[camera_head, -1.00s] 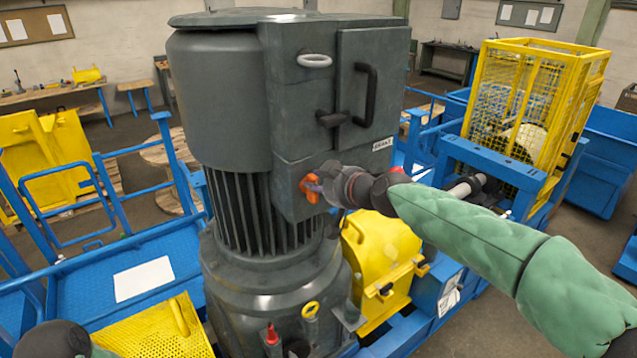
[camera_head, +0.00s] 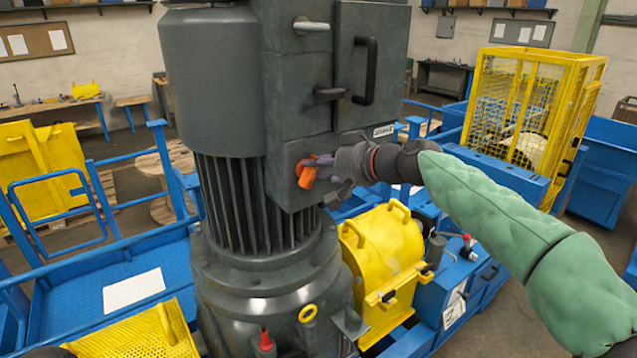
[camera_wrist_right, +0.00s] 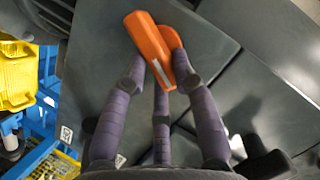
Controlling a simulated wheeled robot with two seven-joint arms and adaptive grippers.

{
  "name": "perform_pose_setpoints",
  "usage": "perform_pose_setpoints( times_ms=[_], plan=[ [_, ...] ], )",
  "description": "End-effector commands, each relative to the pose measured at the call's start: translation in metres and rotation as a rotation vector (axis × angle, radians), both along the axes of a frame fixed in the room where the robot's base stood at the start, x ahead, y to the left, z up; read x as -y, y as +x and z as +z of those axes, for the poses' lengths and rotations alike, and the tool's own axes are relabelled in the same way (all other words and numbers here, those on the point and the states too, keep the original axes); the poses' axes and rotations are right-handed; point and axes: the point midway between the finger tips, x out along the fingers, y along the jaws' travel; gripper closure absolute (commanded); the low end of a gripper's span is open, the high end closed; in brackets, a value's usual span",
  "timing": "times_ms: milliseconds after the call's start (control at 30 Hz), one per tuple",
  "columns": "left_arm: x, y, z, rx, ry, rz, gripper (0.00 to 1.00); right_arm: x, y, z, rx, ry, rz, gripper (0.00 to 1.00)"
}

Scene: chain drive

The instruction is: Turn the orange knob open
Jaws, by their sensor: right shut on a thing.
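The orange knob (camera_head: 306,174) is on the lower front of the grey box on the big motor housing. In the right wrist view the knob (camera_wrist_right: 150,42) shows as a long orange handle, slanting across a flat grey face. My right gripper (camera_head: 318,168) reaches it from the right. Its purple fingers (camera_wrist_right: 165,82) are shut on the near end of the knob, on both sides of it, with one finger in the middle. The fingers hide part of the knob in the head view. My left gripper cannot be seen.
A black door handle (camera_head: 366,70) and a dark latch (camera_head: 330,94) stick out above the knob. A yellow guard box (camera_head: 385,245) stands below my right arm. Blue railings (camera_head: 100,190) stand to the left, and a yellow cage (camera_head: 535,100) at the back right.

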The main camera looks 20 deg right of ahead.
Motion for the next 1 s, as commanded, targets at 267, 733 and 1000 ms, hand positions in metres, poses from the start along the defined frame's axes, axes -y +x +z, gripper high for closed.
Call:
perform_pose_setpoints(
  times_ms=[267, 733, 1000],
  plan=[
    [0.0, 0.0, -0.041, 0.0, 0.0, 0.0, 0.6, 0.005, 0.002, -0.011, -0.089, 0.247, -0.002, 1.0],
    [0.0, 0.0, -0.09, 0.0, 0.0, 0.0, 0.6, 0.008, 0.003, -0.02, -0.241, 0.662, 0.0, 1.0],
    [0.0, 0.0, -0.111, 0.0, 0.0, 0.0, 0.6, 0.008, 0.003, -0.023, -0.31, 0.852, 0.0, 1.0]
  ],
)
